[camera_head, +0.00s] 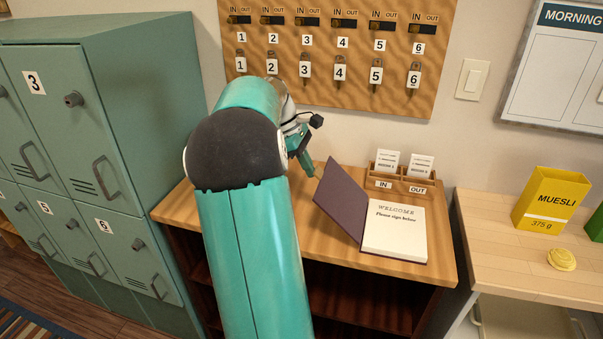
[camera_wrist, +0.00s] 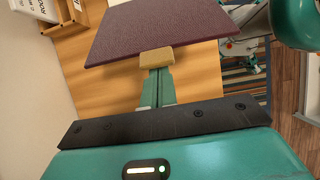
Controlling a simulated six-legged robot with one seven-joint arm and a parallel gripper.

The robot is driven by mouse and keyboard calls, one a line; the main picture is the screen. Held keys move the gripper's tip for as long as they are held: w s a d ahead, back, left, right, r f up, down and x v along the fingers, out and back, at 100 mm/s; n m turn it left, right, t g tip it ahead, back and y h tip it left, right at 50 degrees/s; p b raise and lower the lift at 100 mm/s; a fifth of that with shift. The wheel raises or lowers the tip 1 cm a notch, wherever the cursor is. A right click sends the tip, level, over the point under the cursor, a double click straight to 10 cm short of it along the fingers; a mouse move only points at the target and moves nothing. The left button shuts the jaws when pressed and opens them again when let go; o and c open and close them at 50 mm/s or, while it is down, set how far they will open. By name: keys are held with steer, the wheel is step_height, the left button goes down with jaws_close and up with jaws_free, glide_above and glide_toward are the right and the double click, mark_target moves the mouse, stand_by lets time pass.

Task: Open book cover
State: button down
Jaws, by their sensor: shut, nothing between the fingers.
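The book (camera_head: 395,230) lies on the wooden cabinet top, its right page reading "WELCOME Please sign below". Its dark purple cover (camera_head: 341,197) is raised and tilts up to the left, partly open. In the wrist view the cover (camera_wrist: 155,32) spans the top middle, just beyond the fingertips. My gripper (camera_head: 313,172) is just left of the cover, on its outer side. In the wrist view my gripper (camera_wrist: 157,60) is shut with its tan fingertips together at the cover's near edge; I cannot tell whether they touch it. Nothing is held.
A wooden card holder (camera_head: 403,178) marked IN and OUT stands behind the book. A numbered key board (camera_head: 337,85) hangs on the wall above. Green lockers (camera_head: 140,120) stand at left. A yellow muesli box (camera_head: 551,200) sits on the right-hand table.

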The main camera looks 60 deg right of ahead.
steer(key=shift+w+f, duration=0.1)
stand_by(0.3)
steer(key=w+a+r, duration=0.1)
steer(key=w+r, duration=0.5)
steer(key=w, duration=0.1)
steer(key=shift+r, duration=0.15)
steer(key=shift+a, duration=0.15)
